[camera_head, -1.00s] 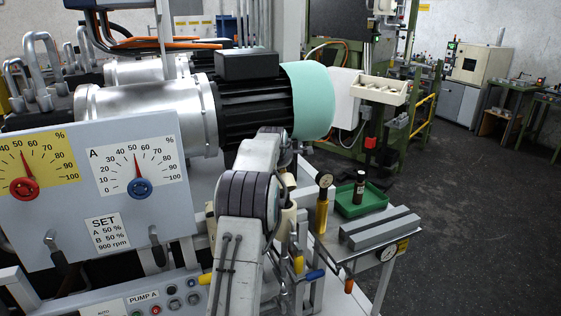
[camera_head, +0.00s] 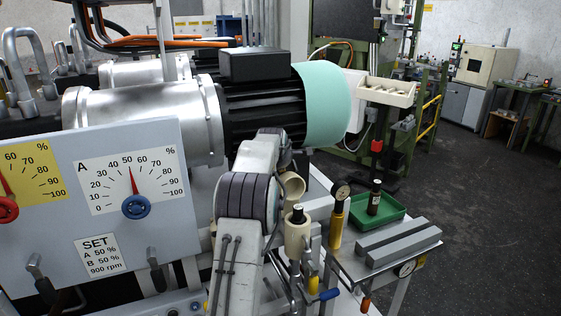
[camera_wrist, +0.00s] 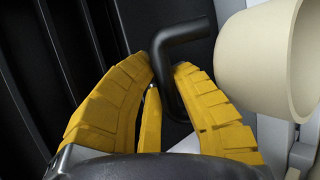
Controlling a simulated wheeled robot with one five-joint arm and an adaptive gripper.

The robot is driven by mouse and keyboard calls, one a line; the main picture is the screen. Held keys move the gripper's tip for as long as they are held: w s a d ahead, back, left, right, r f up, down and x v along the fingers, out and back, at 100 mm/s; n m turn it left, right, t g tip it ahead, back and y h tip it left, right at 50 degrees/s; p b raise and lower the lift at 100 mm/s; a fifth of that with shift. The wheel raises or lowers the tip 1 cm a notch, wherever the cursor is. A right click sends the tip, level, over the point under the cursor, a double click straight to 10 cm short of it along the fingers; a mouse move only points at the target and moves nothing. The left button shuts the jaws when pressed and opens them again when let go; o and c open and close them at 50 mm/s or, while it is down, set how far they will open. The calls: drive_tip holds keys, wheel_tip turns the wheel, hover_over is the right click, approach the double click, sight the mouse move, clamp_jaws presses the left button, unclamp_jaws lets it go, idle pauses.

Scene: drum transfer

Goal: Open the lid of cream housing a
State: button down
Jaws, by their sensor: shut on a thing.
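In the wrist view, the yellow fingers of my gripper (camera_wrist: 166,76) are closed around a black bent handle (camera_wrist: 184,34). A round, open-ended cream part (camera_wrist: 250,55) is at the right, beside the handle and apart from the fingers. In the head view, two cream housings show just right of my arm: an upper one (camera_head: 293,186) and a lower one (camera_head: 297,232) with a dark top piece. I cannot tell which is housing a. My arm hides the gripper and handle there. No lid can be clearly made out.
A black motor with a mint-green end (camera_head: 325,102) stands behind my arm. The gauge panel (camera_head: 100,220) is at the left. At the right, a bench carries a yellow tool (camera_head: 336,222), a green tray (camera_head: 362,212) with a bottle, and grey bars (camera_head: 398,244). Floor beyond is open.

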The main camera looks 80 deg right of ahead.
drive_tip(key=shift+w+d+f, duration=0.2)
drive_tip(key=shift+w+f, duration=0.05)
drive_tip(key=shift+f, duration=0.35)
drive_tip(key=shift+w+d+f, duration=0.15)
drive_tip(key=shift+w+f, duration=0.1)
drive_tip(key=shift+f, duration=0.3)
drive_tip(key=c, duration=1)
unclamp_jaws()
drive_tip(key=v, duration=0.8)
drive_tip(key=r+v, duration=0.1)
drive_tip(key=v, duration=0.3)
drive_tip(key=shift+d+r, duration=0.1)
drive_tip(key=shift+d, duration=0.05)
drive_tip(key=shift+c, duration=0.2)
